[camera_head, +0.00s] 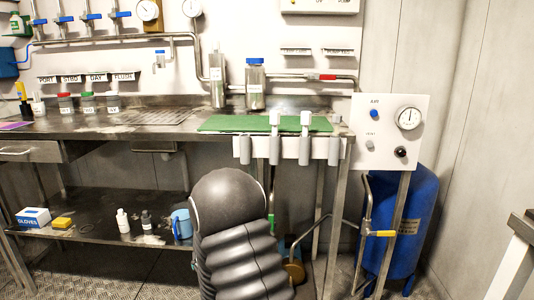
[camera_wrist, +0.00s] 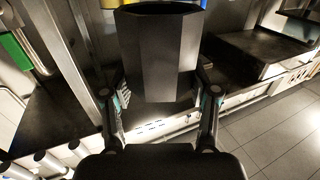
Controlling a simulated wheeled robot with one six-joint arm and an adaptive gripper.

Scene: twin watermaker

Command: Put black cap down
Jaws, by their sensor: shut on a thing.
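The black cap (camera_wrist: 158,55) is a large dark faceted cup shape in the wrist view. Its open rim is toward the top of the picture. My gripper (camera_wrist: 164,100) has one finger at each side of the cap's lower part and is shut on it. The cap hides much of what lies behind it. Neither the cap nor my gripper can be made out in the head view, where my own dark ribbed arm fills the lower middle.
A gauge panel (camera_head: 378,112) and blue tank (camera_head: 412,215) stand right. A lower shelf (camera_head: 95,213) holds several items.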

